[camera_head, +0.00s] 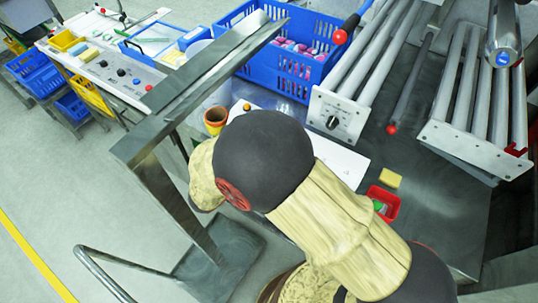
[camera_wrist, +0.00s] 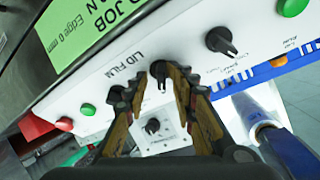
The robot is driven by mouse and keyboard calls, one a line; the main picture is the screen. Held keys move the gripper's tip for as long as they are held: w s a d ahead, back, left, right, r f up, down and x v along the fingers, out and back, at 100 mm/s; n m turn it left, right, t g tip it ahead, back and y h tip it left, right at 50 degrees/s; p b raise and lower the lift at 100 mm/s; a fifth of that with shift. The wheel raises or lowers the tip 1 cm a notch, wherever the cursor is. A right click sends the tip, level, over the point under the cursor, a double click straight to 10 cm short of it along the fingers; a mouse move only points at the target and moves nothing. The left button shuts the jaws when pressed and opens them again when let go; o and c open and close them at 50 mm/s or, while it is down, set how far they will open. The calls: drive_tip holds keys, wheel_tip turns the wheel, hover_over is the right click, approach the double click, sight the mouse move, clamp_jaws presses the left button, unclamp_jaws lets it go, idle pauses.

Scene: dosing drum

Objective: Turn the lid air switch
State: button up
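In the wrist view a white control panel (camera_wrist: 200,65) carries the label "LID FILM" and several black rotary knobs. Another black knob (camera_wrist: 220,41) is further right, with small print I cannot read. I cannot tell which knob is the lid air switch. My gripper (camera_wrist: 142,88) is open, its fingers apart in front of the panel, nothing held between them. Beyond, between the fingers, a small plate with a black knob (camera_wrist: 152,127) shows. In the head view my arm hides the gripper.
In the head view a blue crate (camera_head: 275,55), a roller frame with a knob plate (camera_head: 350,125), a red tray (camera_head: 383,204) and a metal frame (camera_head: 200,95) surround my arm.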

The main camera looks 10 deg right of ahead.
drive_tip(key=shift+a, duration=0.1)
drive_tip(key=v, duration=1.2)
drive_tip(key=shift+f, duration=0.15)
idle(0.3)
